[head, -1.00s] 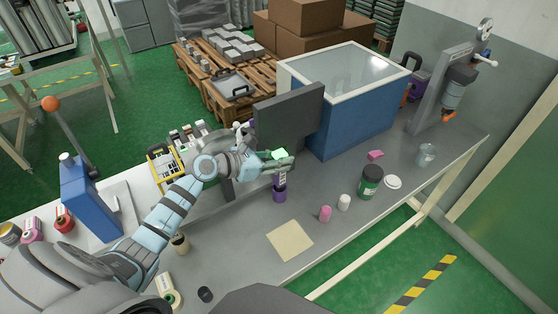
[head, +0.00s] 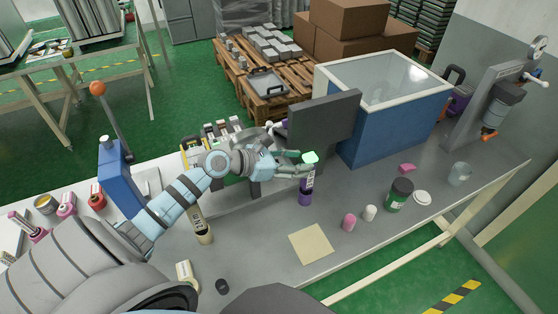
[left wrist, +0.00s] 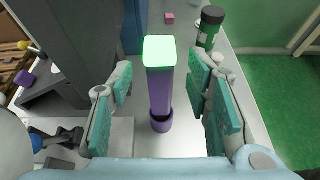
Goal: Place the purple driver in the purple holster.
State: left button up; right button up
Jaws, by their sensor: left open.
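The purple driver, with a bright green-white top (left wrist: 160,50) and a purple shaft (left wrist: 160,92), stands upright in the left wrist view. Its lower end is inside the ring of the purple holster (left wrist: 162,124); how deep it sits is hard to tell. In the head view the holster (head: 305,197) stands on the bench, with the driver's bright top (head: 311,157) above it. My left gripper (left wrist: 164,95) is open, its teal-padded fingers on either side of the driver with gaps to both. In the head view the left gripper (head: 300,166) partly hides the driver. My right gripper is not in view.
A dark grey panel (head: 325,118) stands close behind the holster, beside a blue bin (head: 395,125). A beige square (head: 311,244) lies flat in front.

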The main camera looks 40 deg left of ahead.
pick_arm(q)
jog(key=v, duration=0.7)
jog(key=shift+s+a, duration=0.15)
jog(key=shift+s, duration=0.15)
jog(key=shift+r, duration=0.15)
jog(key=shift+s+a, duration=0.1)
